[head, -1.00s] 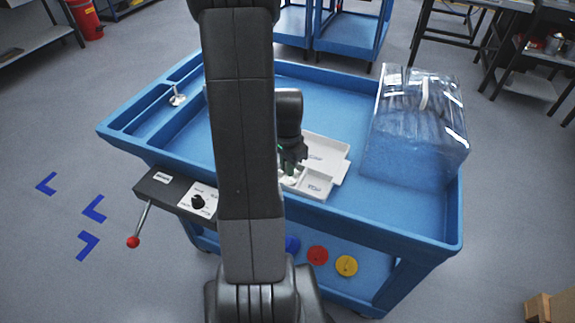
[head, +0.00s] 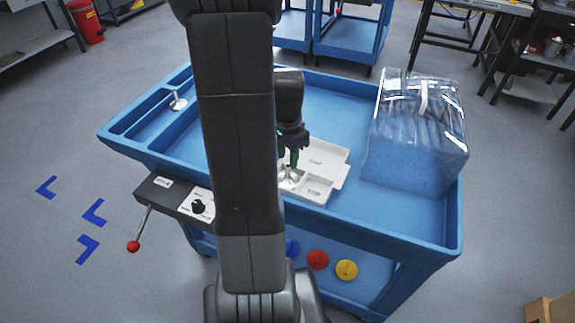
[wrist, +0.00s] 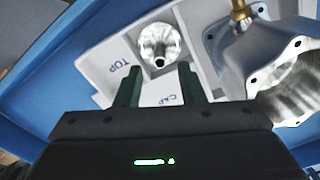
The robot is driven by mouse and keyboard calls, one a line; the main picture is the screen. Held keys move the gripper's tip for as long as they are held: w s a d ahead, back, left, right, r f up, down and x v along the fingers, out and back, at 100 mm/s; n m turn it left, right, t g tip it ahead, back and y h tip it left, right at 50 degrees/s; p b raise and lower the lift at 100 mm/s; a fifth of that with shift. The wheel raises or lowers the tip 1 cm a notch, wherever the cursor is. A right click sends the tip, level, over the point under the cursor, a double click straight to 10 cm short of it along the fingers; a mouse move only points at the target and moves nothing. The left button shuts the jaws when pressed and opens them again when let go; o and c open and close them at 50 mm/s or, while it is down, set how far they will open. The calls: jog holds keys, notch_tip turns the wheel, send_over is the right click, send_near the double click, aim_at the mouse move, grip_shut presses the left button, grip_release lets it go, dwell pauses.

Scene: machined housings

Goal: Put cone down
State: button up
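The shiny metal cone (wrist: 160,42) lies in a compartment of the white tray (wrist: 95,45), beside the one marked TOP, with its narrow stem toward the wrist camera. In the head view the cone (head: 290,178) shows in the tray (head: 333,172) just below my gripper (head: 291,160). My gripper is open in the wrist view (wrist: 158,70), its two green fingers apart with nothing held between them. The cone's stem appears between the fingertips in that picture, clear of both.
A machined metal housing (wrist: 285,70) with a brass fitting (wrist: 240,10) stands close at right in the wrist view. The blue cart (head: 330,85) carries a clear-covered box (head: 415,135) at right. A stemmed metal piece (head: 178,100) stands at left. My arm hides part of the cart.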

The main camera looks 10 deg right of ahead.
aim_at(288, 166)
notch_tip(288, 166, up, 6)
jog(key=shift+f, duration=0.15)
